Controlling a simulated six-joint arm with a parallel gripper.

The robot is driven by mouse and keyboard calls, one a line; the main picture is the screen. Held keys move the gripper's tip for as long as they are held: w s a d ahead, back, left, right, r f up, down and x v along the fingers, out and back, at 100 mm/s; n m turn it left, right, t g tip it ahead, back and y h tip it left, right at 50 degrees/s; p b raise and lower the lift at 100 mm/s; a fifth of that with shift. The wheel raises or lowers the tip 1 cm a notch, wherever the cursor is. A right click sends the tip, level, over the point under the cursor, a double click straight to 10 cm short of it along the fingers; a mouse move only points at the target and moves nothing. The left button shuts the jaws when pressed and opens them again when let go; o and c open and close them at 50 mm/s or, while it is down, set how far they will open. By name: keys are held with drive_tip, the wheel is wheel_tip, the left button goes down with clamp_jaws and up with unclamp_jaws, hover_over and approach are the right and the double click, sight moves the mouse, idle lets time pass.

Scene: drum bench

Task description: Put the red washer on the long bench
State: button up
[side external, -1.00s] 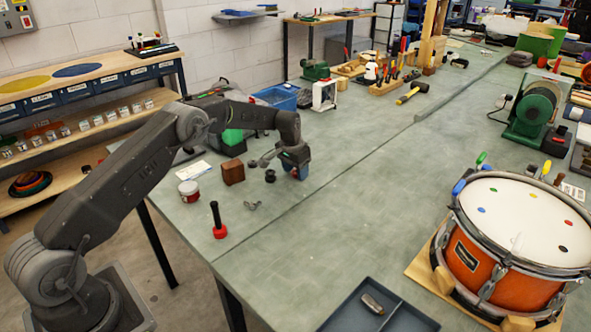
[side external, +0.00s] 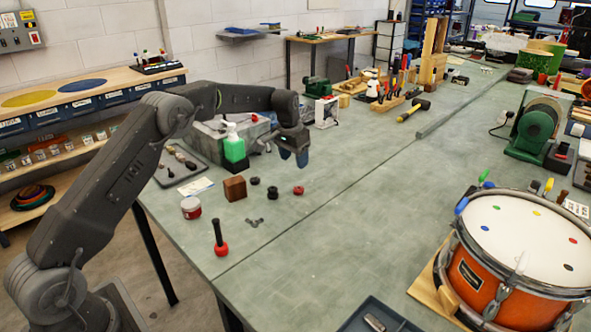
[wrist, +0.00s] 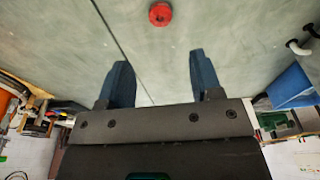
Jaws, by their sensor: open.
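The red washer (side external: 298,190) lies flat on the green-grey long bench (side external: 345,205), to the right of two small black round pieces. It also shows in the wrist view (wrist: 160,14) as a red ring at the top, beyond the fingertips, beside a dark seam in the bench top. My gripper (side external: 292,158) is above the bench, up and behind the washer in the side view and apart from it. In the wrist view the two blue fingers (wrist: 163,75) stand wide apart with nothing between them.
Near the washer are black round pieces (side external: 272,193), a brown block (side external: 235,188), a red-and-white jar (side external: 191,208), a wing nut (side external: 254,222) and a red-based black-handled tool (side external: 219,240). A green bottle (side external: 234,148) stands left of my gripper. The bench right of the washer is clear up to the drum (side external: 510,255).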

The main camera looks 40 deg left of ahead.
drive_tip(key=s+d+r+t, duration=0.1)
drive_tip(key=s+d+r, duration=0.3)
drive_tip(key=s+r, duration=0.45)
drive_tip(key=s+d+r+t, duration=0.1)
drive_tip(key=s+d+r, duration=0.4)
drive_tip(key=s+r, duration=0.3)
drive_tip(key=s+d+f+t, duration=0.1)
drive_tip(key=s+d, duration=0.1)
drive_tip(key=s, duration=1)
drive_tip(key=s+d+f, duration=0.1)
drive_tip(key=s+d, duration=0.2)
drive_tip(key=s, duration=0.9)
drive_tip(key=shift+s+d+f+t, duration=0.15)
drive_tip(key=shift+d+t, duration=0.05)
drive_tip(key=shift+t, duration=0.2)
